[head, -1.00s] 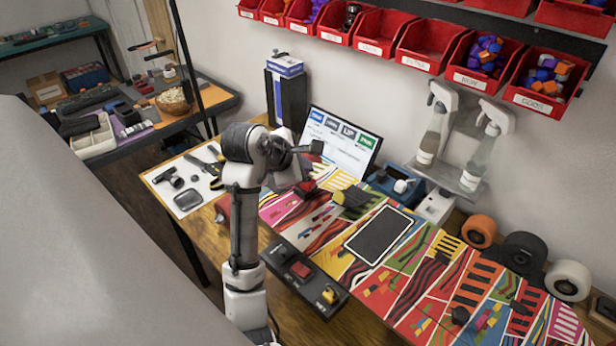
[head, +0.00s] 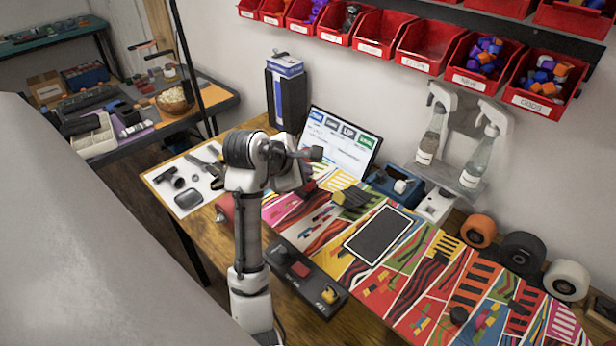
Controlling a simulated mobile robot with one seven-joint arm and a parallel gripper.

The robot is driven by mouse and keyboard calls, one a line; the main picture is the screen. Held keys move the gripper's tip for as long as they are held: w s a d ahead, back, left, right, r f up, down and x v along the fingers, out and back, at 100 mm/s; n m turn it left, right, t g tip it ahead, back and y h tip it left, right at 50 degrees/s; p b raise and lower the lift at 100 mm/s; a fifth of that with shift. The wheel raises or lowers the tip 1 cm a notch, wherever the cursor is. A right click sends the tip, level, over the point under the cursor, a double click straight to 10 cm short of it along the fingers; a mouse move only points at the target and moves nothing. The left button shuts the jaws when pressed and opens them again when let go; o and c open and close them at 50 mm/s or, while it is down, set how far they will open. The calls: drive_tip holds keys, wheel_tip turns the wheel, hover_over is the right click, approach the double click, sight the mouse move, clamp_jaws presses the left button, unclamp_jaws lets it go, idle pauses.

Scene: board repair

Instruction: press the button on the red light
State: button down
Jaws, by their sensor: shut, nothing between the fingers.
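My arm rises at the front edge of the workbench and bends over it. My gripper (head: 304,189) is low behind my wrist, above the patterned mat; its fingers are small and partly hidden, and look shut and empty. A dark control strip (head: 334,305) lies at the bench's front edge, right of my arm. It carries a black, a red (head: 300,270) and a yellow (head: 329,296) button-like block. Another red object (head: 225,208) shows left of my arm, partly covered by it. I cannot tell which red thing is the red light.
A tablet (head: 379,235) lies on the colourful mat (head: 470,270). A lit screen (head: 340,140) and a blue device (head: 393,185) stand behind. Hand tools lie on a white sheet (head: 165,193) at left. Spools (head: 567,280) and spray bottles (head: 432,135) are at right.

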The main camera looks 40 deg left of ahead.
drive_tip(key=shift+f, duration=0.4)
drive_tip(key=shift+r, duration=0.1)
idle(0.3)
drive_tip(key=shift+r+p, duration=0.8)
drive_tip(key=shift+p, duration=0.6)
wheel_tip(320, 180, up, 4)
drive_tip(key=p, duration=0.5)
drive_tip(key=shift+r, duration=0.95)
